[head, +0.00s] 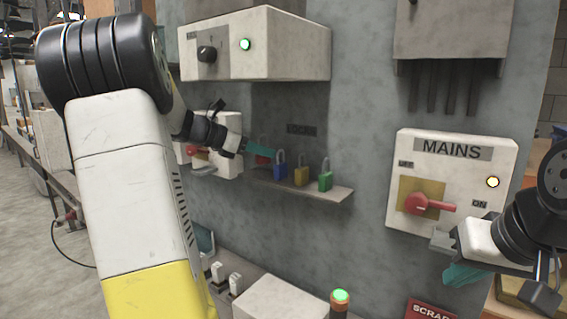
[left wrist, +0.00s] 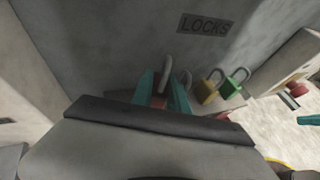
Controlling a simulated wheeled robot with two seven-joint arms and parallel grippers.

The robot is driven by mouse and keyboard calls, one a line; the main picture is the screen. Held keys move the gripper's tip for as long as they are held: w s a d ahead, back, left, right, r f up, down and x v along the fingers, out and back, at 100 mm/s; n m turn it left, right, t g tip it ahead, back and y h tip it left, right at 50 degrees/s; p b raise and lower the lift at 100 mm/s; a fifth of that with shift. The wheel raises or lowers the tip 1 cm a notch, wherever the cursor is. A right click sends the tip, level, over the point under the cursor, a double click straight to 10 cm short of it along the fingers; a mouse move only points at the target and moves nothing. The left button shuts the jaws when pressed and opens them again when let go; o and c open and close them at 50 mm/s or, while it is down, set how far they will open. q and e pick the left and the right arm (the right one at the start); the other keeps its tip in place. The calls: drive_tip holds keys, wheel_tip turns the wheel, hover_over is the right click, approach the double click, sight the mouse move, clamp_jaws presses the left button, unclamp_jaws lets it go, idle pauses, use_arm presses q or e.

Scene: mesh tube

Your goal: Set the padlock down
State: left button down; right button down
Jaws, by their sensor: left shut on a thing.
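The red padlock (head: 262,160) is at the left end of the row above the grey shelf (head: 338,194). My left gripper (head: 260,150) is shut on it. In the left wrist view its red body (left wrist: 158,101) lies between the teal fingers (left wrist: 162,92), shackle up. I cannot tell whether its base touches the shelf. A blue padlock (head: 280,171), a yellow padlock (head: 301,176) and a green padlock (head: 325,181) stand to its right. My right gripper (head: 466,276) is at the far right, away from the padlocks; its finger gap is not clear.
A LOCKS label (left wrist: 205,25) is on the panel above the shelf. A switch box with a green light (head: 255,45) overhangs it. The MAINS box (head: 450,185) with a red handle is to the right. A green-lit button (head: 340,297) and a white box (head: 283,300) are below.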

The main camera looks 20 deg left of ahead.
sight(265, 162)
use_arm(q)
drive_tip(key=shift+w, duration=0.55)
drive_tip(key=shift+w+f, duration=0.15)
drive_tip(key=shift+f, duration=0.8)
drive_tip(key=shift+w+f, duration=0.15)
drive_tip(key=shift+f, duration=0.75)
drive_tip(key=c, duration=1.6)
unclamp_jaws()
drive_tip(key=shift+f, duration=0.15)
drive_tip(key=shift+o, duration=0.2)
